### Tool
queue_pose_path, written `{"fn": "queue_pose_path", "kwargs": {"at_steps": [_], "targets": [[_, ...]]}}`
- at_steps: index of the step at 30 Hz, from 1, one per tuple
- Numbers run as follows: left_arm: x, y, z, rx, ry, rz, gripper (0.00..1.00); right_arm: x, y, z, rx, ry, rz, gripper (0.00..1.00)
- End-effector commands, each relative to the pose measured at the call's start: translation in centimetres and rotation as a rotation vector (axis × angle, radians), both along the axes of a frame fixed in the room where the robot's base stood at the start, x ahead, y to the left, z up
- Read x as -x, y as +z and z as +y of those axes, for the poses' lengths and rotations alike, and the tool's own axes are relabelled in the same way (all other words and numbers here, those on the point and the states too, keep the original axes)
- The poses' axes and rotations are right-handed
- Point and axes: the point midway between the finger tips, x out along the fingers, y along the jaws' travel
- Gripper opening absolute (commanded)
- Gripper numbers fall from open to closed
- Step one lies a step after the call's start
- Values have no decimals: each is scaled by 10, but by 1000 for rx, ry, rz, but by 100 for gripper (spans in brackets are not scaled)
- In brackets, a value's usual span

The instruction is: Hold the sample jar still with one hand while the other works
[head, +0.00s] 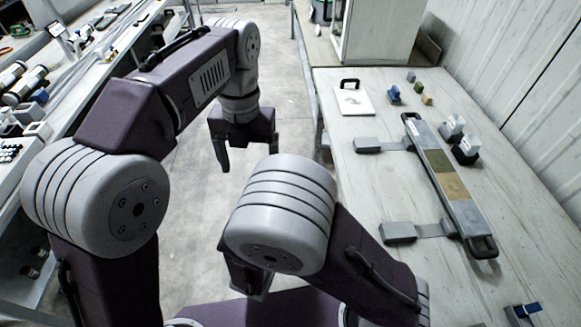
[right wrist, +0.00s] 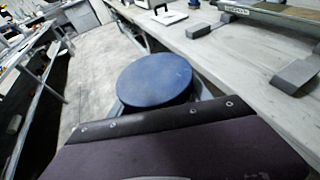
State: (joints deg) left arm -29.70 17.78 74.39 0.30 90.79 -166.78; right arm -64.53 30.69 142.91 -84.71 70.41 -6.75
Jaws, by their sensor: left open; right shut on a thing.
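The sample jar shows only in the right wrist view, as a round dark blue lid (right wrist: 154,76) seen from above; its body is hidden below. My right gripper (right wrist: 158,98) is shut on it, with grey finger parts on both sides of the lid. In the head view my right arm's big grey joint hides that gripper and the jar. My left gripper (head: 246,160) is open and empty, pointing down over the floor, left of the table and away from the jar.
The pale table (head: 360,205) on the right bears a long core tray (head: 447,185) with end handles, grey blocks (head: 398,232), a white board (head: 354,100) and several small pieces. A cluttered bench (head: 100,75) runs along the left. Open floor (head: 283,110) lies between.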

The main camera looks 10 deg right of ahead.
Motion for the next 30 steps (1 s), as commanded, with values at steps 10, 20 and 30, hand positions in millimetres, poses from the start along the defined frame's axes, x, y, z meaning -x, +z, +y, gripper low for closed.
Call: {"fn": "queue_pose_path", "kwargs": {"at_steps": [10,20,30], "targets": [[28,-5,-82,12,-217,-19,83,0,0,0,0,0,0,0],[30,-37,-81,10,-217,-15,83,0,0,0,0,0,0,0],[30,-83,-81,13,-216,-20,83,0,0,0,0,0,0,0]]}}
